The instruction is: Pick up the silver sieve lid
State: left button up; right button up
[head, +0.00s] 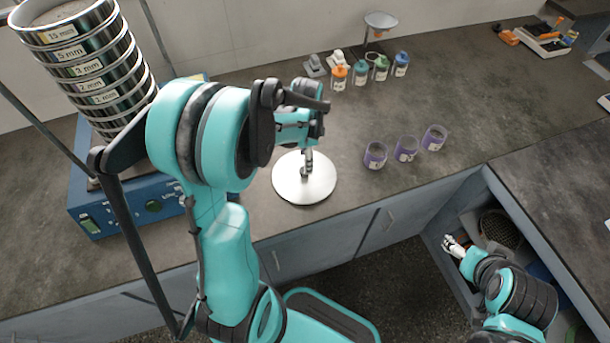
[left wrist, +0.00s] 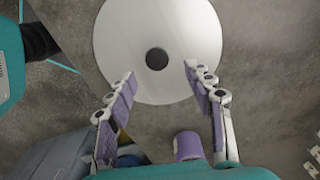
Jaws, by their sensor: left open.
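The silver sieve lid (head: 288,188) is a flat round disc lying on the grey counter near its front edge. In the left wrist view the lid (left wrist: 120,40) shows from above with a dark round knob (left wrist: 157,59) at its centre. My left gripper (head: 307,168) is over the lid in the head view. In the left wrist view my left gripper (left wrist: 160,78) is open, its two purple-padded fingers apart on either side below the knob, with nothing between them. My right gripper (head: 452,246) is small and low at the right, by the open cabinet; its jaws are unclear.
A stack of labelled sieves (head: 90,65) stands on a blue shaker (head: 150,207) at the left, partly behind my left arm. Three purple-banded jars (head: 406,149) stand right of the lid. Several colour-capped bottles (head: 360,72) are behind. The counter right of the jars is clear.

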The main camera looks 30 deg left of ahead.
pick_arm(q)
jog(key=f, duration=0.1)
jog(key=f+b, duration=0.1)
jog(key=f, duration=0.1)
jog(key=f+b, duration=0.1)
jog(key=shift+s+a+f, duration=0.1)
jog(key=shift+s+f, duration=0.2)
jog(key=shift+r, duration=0.1)
grip_shut()
